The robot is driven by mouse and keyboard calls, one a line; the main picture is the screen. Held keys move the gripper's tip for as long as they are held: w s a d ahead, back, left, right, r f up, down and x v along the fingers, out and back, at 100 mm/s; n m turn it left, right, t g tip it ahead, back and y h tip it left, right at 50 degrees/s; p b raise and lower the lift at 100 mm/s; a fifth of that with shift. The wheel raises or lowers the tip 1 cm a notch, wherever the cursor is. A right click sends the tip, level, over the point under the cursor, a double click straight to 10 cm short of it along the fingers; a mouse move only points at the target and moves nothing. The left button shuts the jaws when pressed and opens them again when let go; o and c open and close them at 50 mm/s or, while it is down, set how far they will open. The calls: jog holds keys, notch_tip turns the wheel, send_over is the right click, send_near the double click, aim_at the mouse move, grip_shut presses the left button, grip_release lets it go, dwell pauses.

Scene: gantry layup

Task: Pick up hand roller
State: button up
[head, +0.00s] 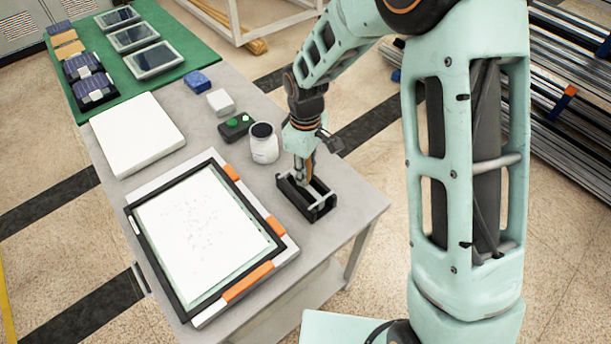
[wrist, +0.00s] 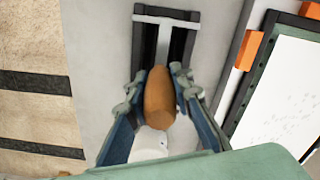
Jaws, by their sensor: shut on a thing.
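The hand roller shows its orange-brown handle (wrist: 161,95) between my fingers in the wrist view. A small part of the handle also shows at my fingers in the head view (head: 311,163). My gripper (head: 304,178) points down over the black holder (head: 322,207) near the right end of the table and is shut on the handle. The holder also shows ahead of the fingers in the wrist view (wrist: 139,45). My fingers hide much of the roller, and I cannot tell whether it still touches the holder.
A black-framed panel with orange clips (head: 230,171) lies left of the holder. A white jar (head: 264,148) stands behind it, near a black box with green buttons (head: 236,127). A white slab (head: 137,134) and a green mat (head: 188,38) lie farther back. The table's right edge is close.

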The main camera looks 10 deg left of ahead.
grip_shut()
jog(key=shift+r, duration=0.15)
jog(key=shift+w+r, duration=0.1)
jog(key=shift+r, duration=0.5)
jog(key=s+a+r+b, duration=0.2)
jog(key=s+a+r, duration=0.6)
jog(key=s+r, duration=0.3)
jog(key=shift+s+a+r, duration=0.15)
jog(key=shift+s+r, duration=0.15)
